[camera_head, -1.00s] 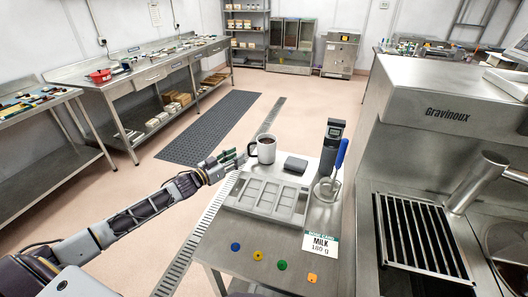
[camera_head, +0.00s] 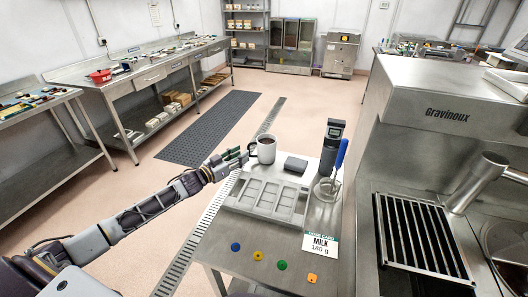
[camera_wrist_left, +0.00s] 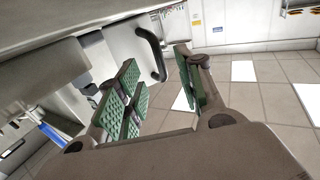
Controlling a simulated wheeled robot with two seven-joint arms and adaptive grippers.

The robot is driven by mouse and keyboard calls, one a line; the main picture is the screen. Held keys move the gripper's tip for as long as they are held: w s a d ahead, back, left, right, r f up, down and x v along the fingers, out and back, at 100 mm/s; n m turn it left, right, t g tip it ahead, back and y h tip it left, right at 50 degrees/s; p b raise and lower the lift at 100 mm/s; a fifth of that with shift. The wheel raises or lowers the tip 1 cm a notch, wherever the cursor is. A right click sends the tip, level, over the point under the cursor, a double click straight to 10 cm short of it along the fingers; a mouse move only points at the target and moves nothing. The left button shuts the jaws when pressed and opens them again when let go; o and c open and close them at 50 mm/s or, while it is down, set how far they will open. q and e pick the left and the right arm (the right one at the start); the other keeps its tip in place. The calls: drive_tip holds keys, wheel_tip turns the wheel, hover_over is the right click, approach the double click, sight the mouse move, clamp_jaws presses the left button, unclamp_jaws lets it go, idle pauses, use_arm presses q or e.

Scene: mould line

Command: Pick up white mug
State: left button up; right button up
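The white mug (camera_head: 265,149) with dark contents stands upright at the far left corner of the steel table (camera_head: 225,250). Its handle points left, towards my left gripper (camera_head: 239,155), which is just left of the mug. In the left wrist view the open left gripper (camera_wrist_left: 158,62) has green pads, and the mug's dark handle (camera_wrist_left: 152,52) shows between and beyond the fingertips. The white mug body (camera_wrist_left: 122,45) is behind the left finger. Whether a pad touches the handle I cannot tell. My right gripper is not in view.
A grey mould tray (camera_head: 268,196) lies in front of the mug. A small dark block (camera_head: 295,165) is right of it.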

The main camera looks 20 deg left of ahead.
use_arm(q)
drive_tip(key=shift+x, duration=1.7)
drive_tip(key=shift+w+d+f, duration=0.15)
drive_tip(key=shift+w+f, duration=0.05)
drive_tip(key=shift+w, duration=0.05)
drive_tip(key=c, duration=0.7)
drive_tip(key=shift+r, duration=0.1)
clamp_jaws()
drive_tip(key=shift+r, duration=0.7)
wheel_tip(320, 180, up, 9)
drive_tip(key=shift+f+p, duration=0.2)
drive_tip(key=shift+p, duration=0.1)
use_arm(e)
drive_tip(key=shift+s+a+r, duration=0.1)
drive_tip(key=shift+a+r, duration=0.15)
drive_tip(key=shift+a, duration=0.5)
